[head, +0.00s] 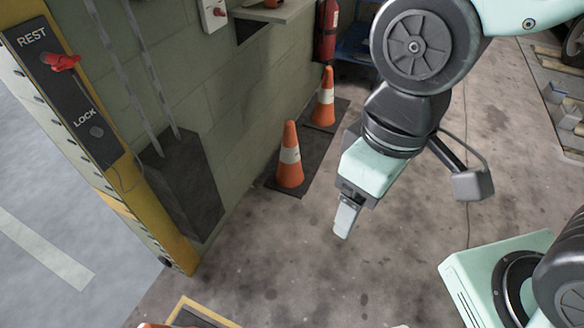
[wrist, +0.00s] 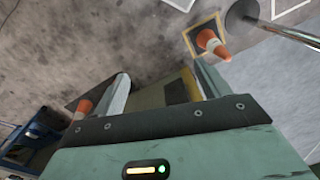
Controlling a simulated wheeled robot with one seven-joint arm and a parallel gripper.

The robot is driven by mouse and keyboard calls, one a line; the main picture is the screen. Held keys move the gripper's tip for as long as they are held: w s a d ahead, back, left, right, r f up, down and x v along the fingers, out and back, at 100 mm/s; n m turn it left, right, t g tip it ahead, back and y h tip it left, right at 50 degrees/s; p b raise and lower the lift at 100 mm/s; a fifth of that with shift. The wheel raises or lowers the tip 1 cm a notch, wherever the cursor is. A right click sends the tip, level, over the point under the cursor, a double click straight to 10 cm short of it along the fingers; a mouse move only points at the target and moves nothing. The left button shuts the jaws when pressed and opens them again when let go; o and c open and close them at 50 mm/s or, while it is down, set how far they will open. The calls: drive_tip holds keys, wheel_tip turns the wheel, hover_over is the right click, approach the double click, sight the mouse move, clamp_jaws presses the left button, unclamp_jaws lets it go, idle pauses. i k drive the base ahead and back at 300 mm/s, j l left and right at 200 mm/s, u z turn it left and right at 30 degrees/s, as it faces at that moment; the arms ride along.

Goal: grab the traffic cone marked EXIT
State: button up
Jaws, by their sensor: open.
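Two orange-and-white traffic cones, a nearer cone (head: 289,160) and a farther cone (head: 325,100), stand upright on dark mats along the wall in the head view. Orange also shows at the bottom edge, mostly cut off. No EXIT marking is readable on any cone. My gripper (head: 346,216) points down over the floor, to the right of the nearer cone and apart from it. In the wrist view my gripper (wrist: 163,88) is open with no cone between its fingers. One cone (wrist: 82,107) shows left of the fingers and another cone (wrist: 211,42) above the right finger.
A yellow-edged post (head: 118,190) with REST and LOCK labels and a dark block (head: 181,185) stand at left. A fire extinguisher (head: 327,32) is at the back by the wall. A yellow-bordered square (head: 190,312) lies at the bottom. The middle floor is clear.

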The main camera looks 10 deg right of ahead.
sight(290, 177)
drive_tip(key=i+l+u, duration=0.1)
drive_tip(key=i+u, duration=0.25)
drive_tip(key=i+l+u, duration=0.4)
drive_tip(key=i, duration=0.15)
drive_tip(key=i+l+u, duration=0.35)
drive_tip(key=i+j, duration=0.1)
